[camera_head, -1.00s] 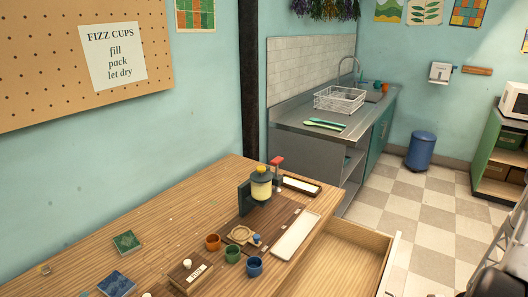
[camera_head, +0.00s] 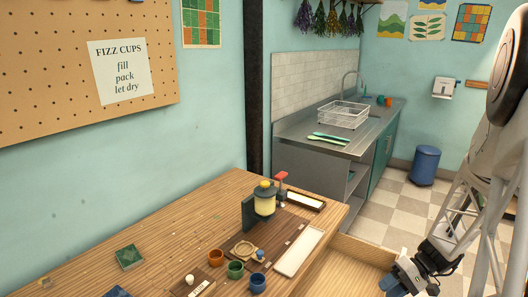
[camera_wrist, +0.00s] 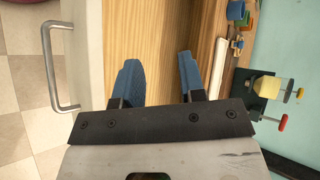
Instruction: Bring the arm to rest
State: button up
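My gripper (camera_head: 390,285) hangs at the lower right of the head view, over the open drawer (camera_head: 345,270) at the table's end. In the wrist view, the two blue fingers of my gripper (camera_wrist: 158,68) stand apart with nothing between them. Below them lie the bare wooden inside of the drawer (camera_wrist: 155,28) and, to the left, its front with a metal handle (camera_wrist: 58,65). My arm runs up along the right edge of the head view.
The wooden table (camera_head: 180,225) carries a yellow dispenser (camera_head: 264,200), orange, green and blue cups (camera_head: 258,283) and a white tray (camera_head: 298,252). A sink counter (camera_head: 320,150) stands behind. A blue bin (camera_head: 424,166) stands on the floor at the right.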

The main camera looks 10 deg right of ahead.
jog(key=s+a+r+n+t+h, duration=0.1)
jog(key=s+a+r+h, duration=0.4)
jog(key=a+r, duration=0.7)
jog(key=s+a+r+n+t+h, duration=0.1)
jog(key=s+a+r+h, duration=0.5)
jog(key=a+r, duration=0.7)
jog(key=shift+s+a+r+n+t, duration=0.3)
jog(key=shift+s+a+t, duration=0.3)
jog(key=shift+s+a, duration=0.55)
